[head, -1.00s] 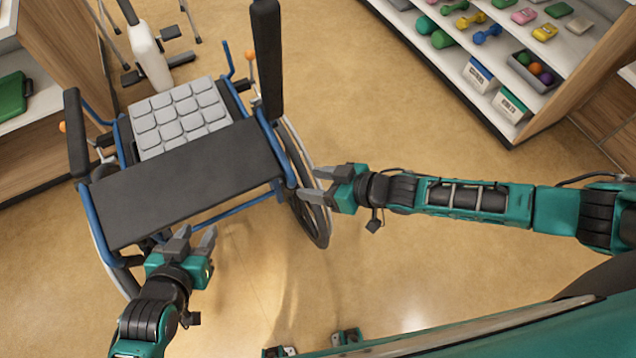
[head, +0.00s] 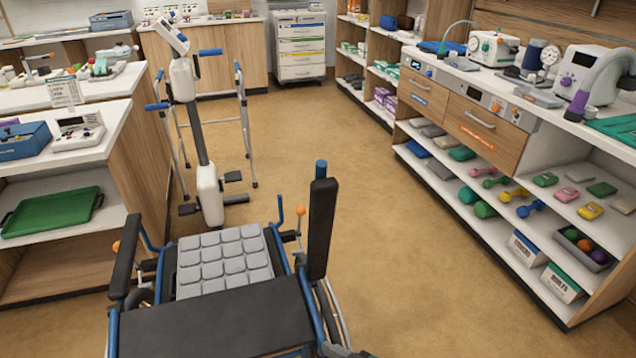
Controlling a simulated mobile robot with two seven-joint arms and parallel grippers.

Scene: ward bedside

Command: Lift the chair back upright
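The wheelchair stands at the bottom of the head view, cut off by the lower edge. Its grey tiled cushion (head: 224,262) faces up. A flat black panel (head: 215,322), which looks like the folded-down chair back, lies level at the near side of the cushion. The black left armrest (head: 124,256) and right armrest (head: 322,228) rise on either side on a blue frame. A grey sliver at the bottom edge, beside the panel's right corner, looks like a fingertip of my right gripper (head: 337,351); the rest is hidden. My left gripper is out of view.
A white and grey exercise machine (head: 207,190) and a walker (head: 246,135) stand behind the chair. A shelf unit with a green tray (head: 52,211) is on the left. Shelves with dumbbells (head: 484,206) run along the right. The floor between is clear.

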